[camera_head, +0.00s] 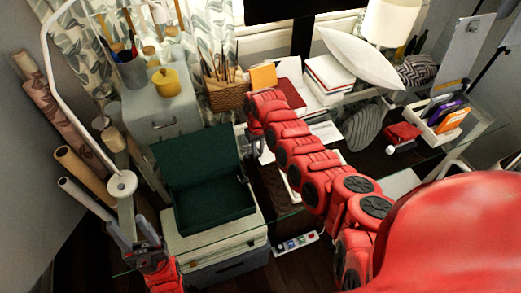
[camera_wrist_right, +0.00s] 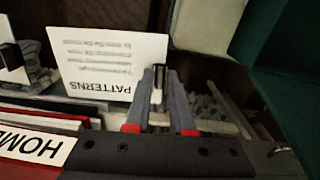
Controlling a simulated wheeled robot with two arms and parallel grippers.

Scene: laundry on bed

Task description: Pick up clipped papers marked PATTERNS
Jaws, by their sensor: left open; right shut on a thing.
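The white papers marked PATTERNS (camera_wrist_right: 110,62) show in the right wrist view, with the printing upside down. A black clip (camera_wrist_right: 157,85) is at their lower right edge. My right gripper (camera_wrist_right: 160,78) is shut there, with its two grey fingers close together around the clip. In the head view my right gripper (camera_head: 258,148) is beside the open green box, and the arm hides much of the area below it. My left gripper (camera_head: 132,232) is open and empty at the lower left, apart from the papers.
The open green box (camera_head: 212,200) sits on a pale cabinet (camera_head: 215,238). A red item with a HOME label (camera_wrist_right: 35,147) lies near my right gripper. A wicker basket (camera_head: 226,97) and a stack of books (camera_head: 328,73) stand behind. Rolls (camera_head: 80,172) lean at the left.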

